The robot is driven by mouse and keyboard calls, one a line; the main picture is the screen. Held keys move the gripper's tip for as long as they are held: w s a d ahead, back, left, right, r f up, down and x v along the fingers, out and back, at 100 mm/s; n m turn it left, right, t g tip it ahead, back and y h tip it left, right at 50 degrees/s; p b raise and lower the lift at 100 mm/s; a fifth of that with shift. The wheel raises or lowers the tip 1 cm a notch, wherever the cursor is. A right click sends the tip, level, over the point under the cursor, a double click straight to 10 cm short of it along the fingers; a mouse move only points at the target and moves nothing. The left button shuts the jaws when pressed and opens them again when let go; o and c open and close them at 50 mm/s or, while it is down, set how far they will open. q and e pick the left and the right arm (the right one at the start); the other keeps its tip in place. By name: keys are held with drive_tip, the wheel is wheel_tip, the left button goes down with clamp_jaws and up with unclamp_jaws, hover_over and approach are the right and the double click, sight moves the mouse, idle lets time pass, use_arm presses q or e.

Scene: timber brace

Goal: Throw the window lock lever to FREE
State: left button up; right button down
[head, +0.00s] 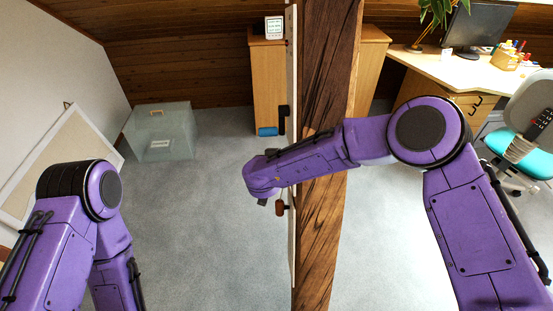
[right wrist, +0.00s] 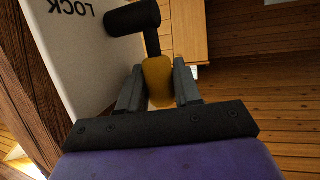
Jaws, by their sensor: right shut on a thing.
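A white panel (right wrist: 88,62) bears the upside-down word LOCK at the left of the right wrist view. In the head view the panel (head: 292,245) is edge-on along the timber post. My right gripper (right wrist: 159,78) is shut on a yellow knob-like piece (right wrist: 158,88), taken as the lever's grip, beside the panel. A black handle (right wrist: 132,19) on a dark stem stands just beyond it. The head view shows a black fitting (head: 283,120) and a brown knob (head: 281,208) on the panel's left side. The word FREE is not visible. My left gripper is out of frame.
The timber post (head: 325,80) stands upright in the middle, behind my right forearm. A clear box (head: 160,130) sits on the carpet at back left. A wooden cabinet (head: 267,85) stands behind. A desk (head: 450,68) and chair (head: 530,140) are at right.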

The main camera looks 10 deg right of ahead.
drive_tip(key=c, duration=1.1)
unclamp_jaws()
drive_tip(key=shift+c, duration=0.2)
drive_tip(key=b+v, duration=0.2)
drive_tip(key=v, duration=0.8)
drive_tip(key=shift+s+a+r, duration=0.15)
drive_tip(key=shift+r, duration=0.05)
